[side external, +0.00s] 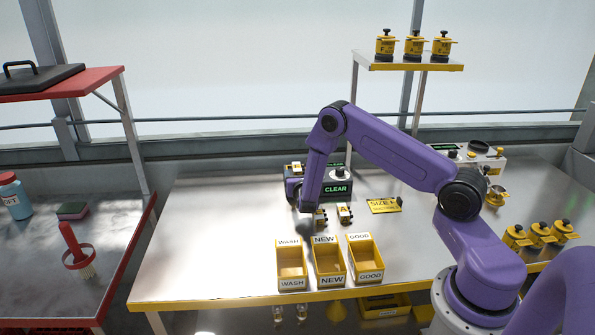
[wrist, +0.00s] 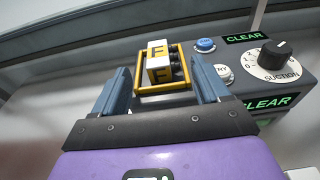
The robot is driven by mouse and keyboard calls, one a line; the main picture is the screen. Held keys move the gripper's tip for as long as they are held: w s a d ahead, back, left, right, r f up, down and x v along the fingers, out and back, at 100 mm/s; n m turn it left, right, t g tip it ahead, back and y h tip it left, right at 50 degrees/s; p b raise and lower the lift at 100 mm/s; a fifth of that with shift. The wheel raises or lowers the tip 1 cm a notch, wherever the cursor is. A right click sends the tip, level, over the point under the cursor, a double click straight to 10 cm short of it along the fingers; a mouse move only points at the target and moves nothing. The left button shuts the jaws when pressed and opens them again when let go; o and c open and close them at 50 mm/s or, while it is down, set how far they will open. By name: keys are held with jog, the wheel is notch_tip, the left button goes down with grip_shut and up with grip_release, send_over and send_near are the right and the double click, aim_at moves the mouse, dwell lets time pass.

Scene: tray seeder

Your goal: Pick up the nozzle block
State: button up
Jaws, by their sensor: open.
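A nozzle block (wrist: 158,63), white and yellow with a dark letter and dark round parts on its right side, sits in a yellow-framed seat (wrist: 176,87) on the dark control unit. In the side external view a small block (side external: 297,168) shows at the unit's left end, partly behind my arm. My gripper (wrist: 157,70) is open, its two blue fingers pointing at the block, which appears between them. I cannot tell how far the fingertips are from it. In the side external view my fingertips are hidden behind my wrist. Two similar blocks, one marked A (side external: 344,213), stand on the table.
The control unit (side external: 338,180) has CLEAR displays, a blue button (wrist: 205,45) and a suction knob (wrist: 277,54) right of the fingers. WASH (side external: 291,284), NEW (side external: 331,281) and GOOD (side external: 370,277) bins stand at the table's front. The table's left part is clear.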

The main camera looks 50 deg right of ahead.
aim_at(299, 167)
jog(key=shift+r+x, duration=0.15)
jog(key=shift+x, duration=1.05)
jog(key=shift+r+x, duration=0.15)
jog(key=shift+x, duration=1.05)
jog(key=shift+d, duration=0.2)
jog(key=c, duration=1.2)
jog(key=shift+c, duration=0.2)
jog(key=shift+r, duration=0.15)
jog(key=shift+r, duration=0.5)
notch_tip(299, 167, up, 2)
jog(key=shift+s+r, duration=0.1)
jog(key=shift+r, duration=0.1)
jog(key=s+a+r, duration=0.5)
jog(key=s+r, duration=0.4)
jog(key=s, duration=0.4)
jog(key=shift+a+r, duration=0.15)
jog(key=shift+r, duration=0.05)
